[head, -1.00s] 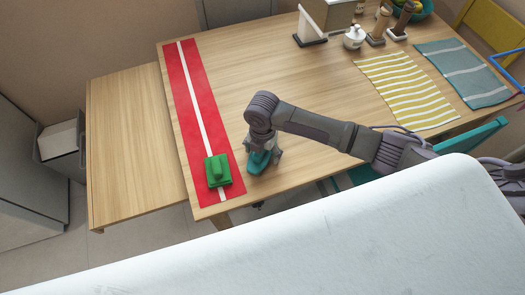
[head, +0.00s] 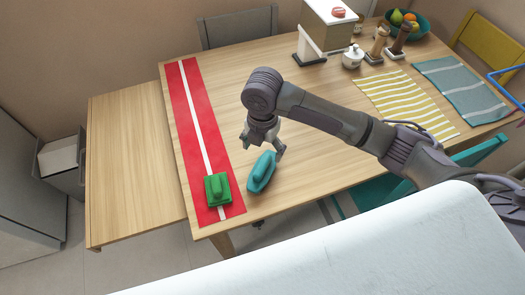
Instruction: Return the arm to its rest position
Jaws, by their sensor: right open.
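My right gripper (head: 263,147) is open and empty above the wooden table, just behind a teal folded cloth-like item (head: 262,172). Its fingers point down, and one fingertip overlaps the teal item's edge in the picture; I cannot tell if they touch. The right arm (head: 335,120) reaches in from the right over the table. My left gripper is not in view.
A yellow striped cloth (head: 405,103) and a teal striped cloth (head: 462,90) lie at the right. A fruit bowl (head: 408,22), shakers (head: 378,42), a white pot (head: 353,57) and a dispenser (head: 322,30) stand at the back. Chairs (head: 240,27) surround the table (head: 235,80).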

